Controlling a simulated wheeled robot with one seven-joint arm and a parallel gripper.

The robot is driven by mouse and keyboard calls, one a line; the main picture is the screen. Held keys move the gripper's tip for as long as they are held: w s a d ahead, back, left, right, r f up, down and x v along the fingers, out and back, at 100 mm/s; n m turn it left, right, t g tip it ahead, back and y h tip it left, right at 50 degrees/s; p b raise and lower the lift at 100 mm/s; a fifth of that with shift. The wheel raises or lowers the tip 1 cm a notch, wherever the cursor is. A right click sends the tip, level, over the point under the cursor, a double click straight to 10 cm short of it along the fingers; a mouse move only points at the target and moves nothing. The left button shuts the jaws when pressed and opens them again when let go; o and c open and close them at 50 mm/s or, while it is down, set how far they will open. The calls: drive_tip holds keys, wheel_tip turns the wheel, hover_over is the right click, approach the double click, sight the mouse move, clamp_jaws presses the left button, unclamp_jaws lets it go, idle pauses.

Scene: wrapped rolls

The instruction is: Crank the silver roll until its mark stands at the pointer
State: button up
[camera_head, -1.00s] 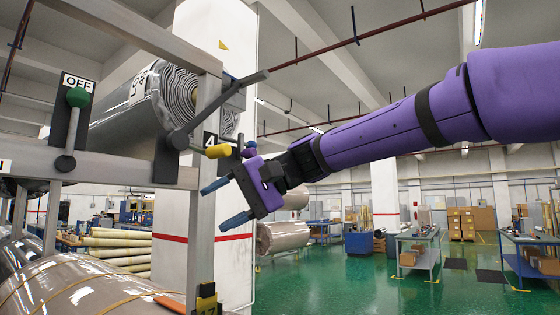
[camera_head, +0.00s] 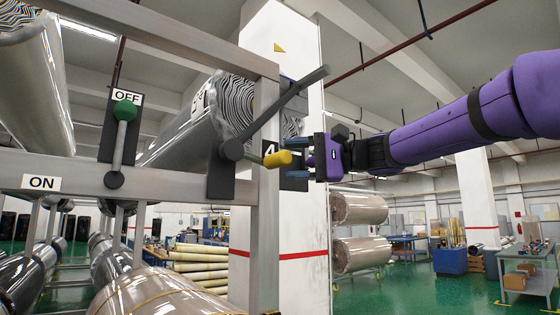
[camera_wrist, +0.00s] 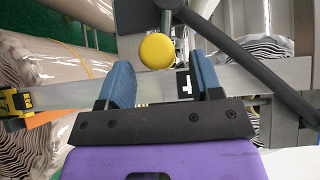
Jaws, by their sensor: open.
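The silver roll (camera_head: 185,130) lies on the metal frame, its layered end facing right and a pale label near that end. A dark crank bar (camera_head: 285,108) slants up to the right from a hub plate (camera_head: 232,175). A yellow handle (camera_head: 278,159) sticks out from the hub. My gripper (camera_head: 290,160) is open at the handle's right end. In the wrist view, the yellow handle (camera_wrist: 157,50) shows between and slightly beyond the open blue fingers. A small yellow triangle (camera_head: 279,48) shows against the white pillar; I cannot tell whether it is the pointer.
A lever with a green knob (camera_head: 124,110) stands up at the OFF sign (camera_head: 128,96); an ON sign (camera_head: 41,183) is below left. A metal post (camera_head: 266,215) rises beside the crank. Other wrapped rolls (camera_head: 150,292) lie below.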

sight(277, 167)
drive_tip(key=shift+w+a, duration=0.15)
drive_tip(key=shift+a, duration=0.8)
drive_tip(key=shift+w+a, duration=0.15)
drive_tip(key=shift+a, duration=0.75)
